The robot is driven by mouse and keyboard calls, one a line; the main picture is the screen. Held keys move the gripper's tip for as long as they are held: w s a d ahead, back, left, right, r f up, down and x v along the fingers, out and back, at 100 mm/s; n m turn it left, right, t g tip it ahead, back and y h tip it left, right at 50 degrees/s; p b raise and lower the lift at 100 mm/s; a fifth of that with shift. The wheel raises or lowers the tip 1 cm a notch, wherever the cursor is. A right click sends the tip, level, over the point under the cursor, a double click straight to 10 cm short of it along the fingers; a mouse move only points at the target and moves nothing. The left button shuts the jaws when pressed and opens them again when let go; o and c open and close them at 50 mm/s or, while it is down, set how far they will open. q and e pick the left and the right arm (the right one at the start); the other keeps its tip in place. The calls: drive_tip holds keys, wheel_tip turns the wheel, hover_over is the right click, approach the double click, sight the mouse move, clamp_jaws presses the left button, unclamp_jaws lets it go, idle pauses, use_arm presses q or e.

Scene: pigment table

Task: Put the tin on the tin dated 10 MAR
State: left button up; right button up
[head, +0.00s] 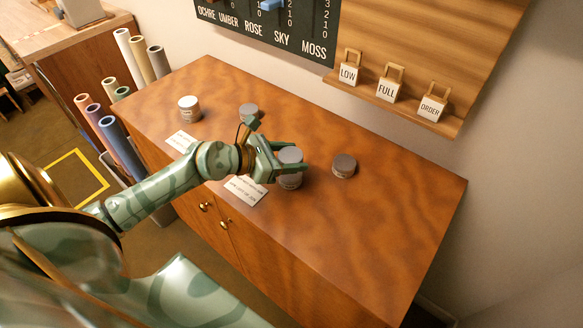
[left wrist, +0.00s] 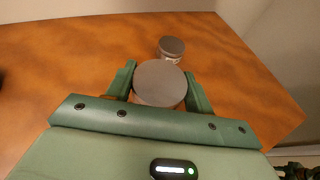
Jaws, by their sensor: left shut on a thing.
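My left gripper (head: 285,160) is shut on a round tin with a grey lid (head: 290,154); in the left wrist view the held tin (left wrist: 160,83) sits between both fingers. Another grey-lidded tin (head: 343,166) stands to the right, also seen beyond the fingers in the left wrist view (left wrist: 171,49). Further tins stand at the back left (head: 189,109) and behind my wrist (head: 249,111). No date is readable. My right gripper is out of view.
White cards (head: 245,190) lie along the front edge of the wooden cabinet top (head: 390,215). The right part of the top is clear. A wall shelf (head: 445,125) holds small tagged blocks, beside a dark board (head: 265,25). Rolled tubes (head: 125,145) stand left of the cabinet.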

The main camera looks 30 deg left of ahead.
use_arm(q)
wheel_tip(320, 180, down, 4)
drive_tip(key=shift+r+b, duration=0.25)
drive_tip(key=shift+b, duration=0.45)
drive_tip(key=shift+r, duration=0.2)
drive_tip(key=shift+f, duration=0.15)
drive_tip(key=o, duration=1)
